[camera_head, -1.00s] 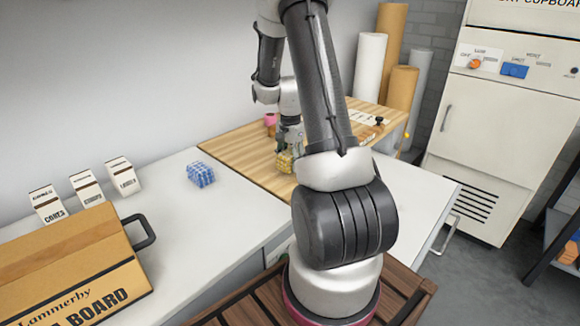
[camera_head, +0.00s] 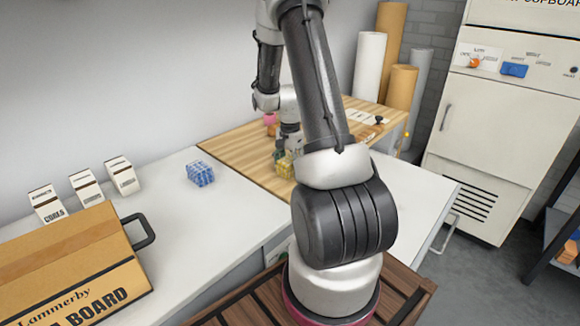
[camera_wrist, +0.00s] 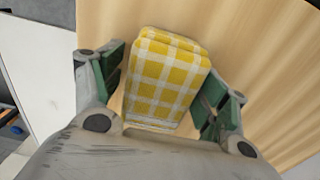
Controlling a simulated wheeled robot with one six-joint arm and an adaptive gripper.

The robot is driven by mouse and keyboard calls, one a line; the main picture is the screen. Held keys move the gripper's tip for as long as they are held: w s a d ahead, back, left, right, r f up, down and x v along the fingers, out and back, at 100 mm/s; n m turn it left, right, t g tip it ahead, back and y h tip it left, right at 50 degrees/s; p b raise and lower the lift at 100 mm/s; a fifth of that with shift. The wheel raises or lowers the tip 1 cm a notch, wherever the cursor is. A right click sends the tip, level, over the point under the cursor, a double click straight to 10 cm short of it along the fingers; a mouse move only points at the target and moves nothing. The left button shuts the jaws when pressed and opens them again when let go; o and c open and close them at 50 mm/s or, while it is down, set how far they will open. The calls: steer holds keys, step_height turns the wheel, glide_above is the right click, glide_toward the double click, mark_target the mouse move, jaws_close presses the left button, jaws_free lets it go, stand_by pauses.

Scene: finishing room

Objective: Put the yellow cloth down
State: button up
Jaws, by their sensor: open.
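The yellow cloth (camera_wrist: 165,78) is a folded yellow-and-white checked bundle. In the wrist view it lies between the two green-padded fingers of my gripper (camera_wrist: 160,92), with a gap showing on each side. My gripper is open around it. In the head view the yellow cloth (camera_head: 285,167) rests on the wooden board (camera_head: 235,148), near its front edge, and my gripper (camera_head: 286,152) is right above it, partly hidden by my arm.
A blue checked cloth (camera_head: 200,173) lies on the white worktop (camera_head: 185,220). Several small white boxes (camera_head: 86,187) and a large cardboard box (camera_head: 65,262) stand to the left. A pink item (camera_head: 270,119) is at the board's back. Paper rolls (camera_head: 369,66) stand behind.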

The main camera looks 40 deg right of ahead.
mark_target(290, 159)
step_height(290, 159, up, 12)
steer(key=shift+f, duration=0.15)
steer(key=s+a+r+n+t, duration=0.1)
steer(key=s+a+r+n, duration=0.3)
steer(key=a+r, duration=0.25)
steer(key=s+a+r+n+t, duration=0.1)
steer(key=s+a+r+n, duration=0.35)
steer(key=r, duration=0.35)
steer(key=s+a+r+n+t, duration=0.1)
steer(key=s+a+n, duration=0.2)
steer(key=s, duration=0.3)
steer(key=s+a+r+n+t, duration=0.1)
steer(key=s+a+r+n, duration=0.1)
steer(key=s+n, duration=0.3)
steer(key=shift+s+a, duration=0.85)
steer(key=shift+s, duration=0.15)
